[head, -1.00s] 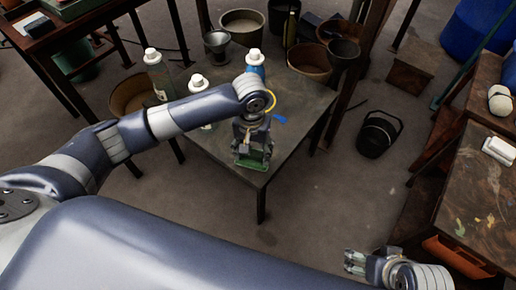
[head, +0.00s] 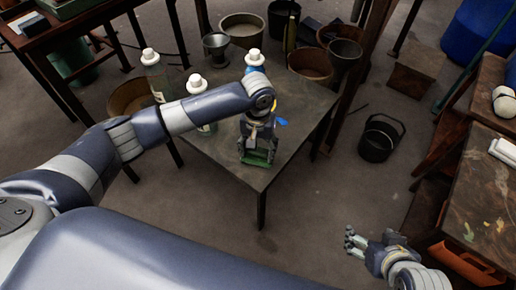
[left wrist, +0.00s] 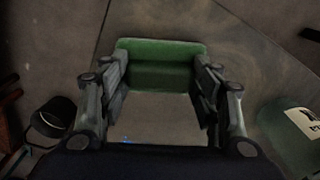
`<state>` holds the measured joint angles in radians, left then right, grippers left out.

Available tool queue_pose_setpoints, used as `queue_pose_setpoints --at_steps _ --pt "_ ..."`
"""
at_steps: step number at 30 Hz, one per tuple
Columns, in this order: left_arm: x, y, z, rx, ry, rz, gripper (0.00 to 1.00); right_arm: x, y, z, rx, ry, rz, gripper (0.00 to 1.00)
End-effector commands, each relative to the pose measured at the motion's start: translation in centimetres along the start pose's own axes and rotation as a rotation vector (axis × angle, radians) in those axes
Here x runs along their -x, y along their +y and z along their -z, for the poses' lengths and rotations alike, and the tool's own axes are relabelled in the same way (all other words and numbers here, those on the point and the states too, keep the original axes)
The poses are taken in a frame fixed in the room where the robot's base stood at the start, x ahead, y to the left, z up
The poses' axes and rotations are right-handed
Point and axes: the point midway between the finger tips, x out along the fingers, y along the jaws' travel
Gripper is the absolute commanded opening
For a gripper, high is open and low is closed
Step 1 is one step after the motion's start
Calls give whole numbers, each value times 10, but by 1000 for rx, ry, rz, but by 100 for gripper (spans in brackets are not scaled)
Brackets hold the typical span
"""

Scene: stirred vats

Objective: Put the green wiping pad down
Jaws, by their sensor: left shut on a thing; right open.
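The green wiping pad (head: 257,158) is at the front corner of the dark table (head: 225,160) in the head view. My left gripper (head: 258,150) is shut on it from above. In the left wrist view the green pad (left wrist: 160,65) spans the gap between the two fingers of the left gripper (left wrist: 160,85). Whether the pad touches the tabletop is hard to tell. My right gripper (head: 352,243) is open and empty, over the floor at the lower right.
White-capped bottles (head: 197,90) and a blue bottle (head: 252,62) stand behind my left arm. Pots and a brown tub (head: 310,64) are at the table's far side. A black bucket (head: 378,140) is on the floor. A paint-stained bench (head: 480,190) is at right.

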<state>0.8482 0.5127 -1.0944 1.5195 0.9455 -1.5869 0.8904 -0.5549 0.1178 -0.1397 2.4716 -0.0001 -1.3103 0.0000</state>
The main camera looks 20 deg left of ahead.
Motion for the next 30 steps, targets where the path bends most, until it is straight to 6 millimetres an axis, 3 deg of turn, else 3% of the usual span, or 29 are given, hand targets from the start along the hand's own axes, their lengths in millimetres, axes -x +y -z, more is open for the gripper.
queue_pose_setpoints --at_steps 10,11,13,14,29,30 --pt "-2 0 0 0 -1 0 20 2 1 -7 -1 -32 -2 73" --pt "-2 0 0 0 -1 0 60 2 1 -8 -1 -36 -2 73" --pt "-2 0 0 0 -1 0 76 2 1 -8 -1 -36 -3 73" --pt "-2 0 0 0 -1 0 78 2 1 -8 -1 -36 -3 73" --pt "4 0 0 -1 2 0 78 1 0 -2 0 -7 0 73" --pt "8 0 0 -1 1 -1 78 3 1 -9 -1 -42 -1 73"
